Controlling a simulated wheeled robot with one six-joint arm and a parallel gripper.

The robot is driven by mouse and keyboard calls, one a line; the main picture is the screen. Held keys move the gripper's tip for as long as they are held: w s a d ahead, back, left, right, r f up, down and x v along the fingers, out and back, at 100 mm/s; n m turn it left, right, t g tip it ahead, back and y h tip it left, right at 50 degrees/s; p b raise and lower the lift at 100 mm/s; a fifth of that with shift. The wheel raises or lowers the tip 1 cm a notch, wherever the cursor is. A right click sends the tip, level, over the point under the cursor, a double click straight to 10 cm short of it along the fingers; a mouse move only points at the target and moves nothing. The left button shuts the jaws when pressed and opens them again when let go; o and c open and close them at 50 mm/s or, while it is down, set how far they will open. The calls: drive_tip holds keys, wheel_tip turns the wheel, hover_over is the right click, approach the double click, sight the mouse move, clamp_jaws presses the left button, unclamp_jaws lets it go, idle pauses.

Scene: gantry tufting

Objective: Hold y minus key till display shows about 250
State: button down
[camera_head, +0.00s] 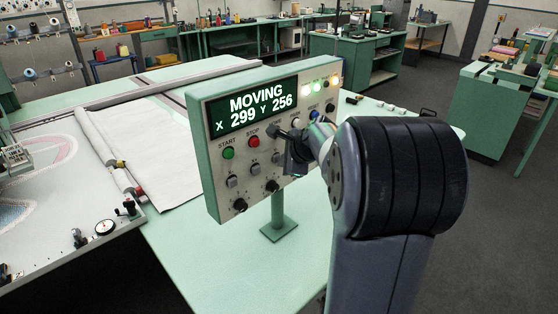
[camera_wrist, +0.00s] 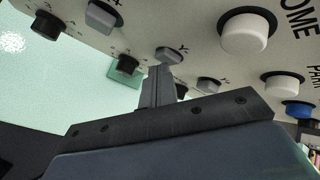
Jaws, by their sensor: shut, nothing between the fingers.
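The green-framed control panel (camera_head: 212,168) stands on a post, its display (camera_head: 257,105) reading MOVING, X 299, Y 256. My gripper (camera_head: 290,158) is in front of the panel's right half, with its fingers shut and nothing between them. In the wrist view, the fingertips (camera_wrist: 159,72) are at the grey Y minus key (camera_wrist: 170,55) and look to touch it. The exact contact is hidden. The Y plus key (camera_wrist: 208,84) is just to the right, and the X plus key (camera_wrist: 103,17) is to the left.
Green START (camera_head: 228,153) and red STOP (camera_head: 253,142) buttons sit above the keys. Black knobs (camera_head: 240,205) line the panel's lower edge. White buttons (camera_wrist: 247,32) and a blue one (camera_wrist: 299,110) are close on the right. A lamp glows (camera_head: 319,86) at upper right.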

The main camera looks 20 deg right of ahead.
drive_tip(key=shift+s+d+b, duration=0.25)
drive_tip(key=shift+s+b, duration=0.05)
drive_tip(key=shift+s, duration=0.55)
drive_tip(key=s, duration=0.1)
drive_tip(key=s+d+b, duration=0.1)
drive_tip(key=s, duration=0.2)
drive_tip(key=shift+s+d+b, duration=0.35)
drive_tip(key=shift+s+d, duration=0.05)
drive_tip(key=shift+w, duration=0.1)
idle(1.4)
drive_tip(key=s+b, duration=0.1)
drive_tip(key=s, duration=0.1)
drive_tip(key=s+d, duration=0.1)
drive_tip(key=shift+s+d+b, duration=0.15)
drive_tip(key=shift+s+b, duration=0.2)
idle(0.4)
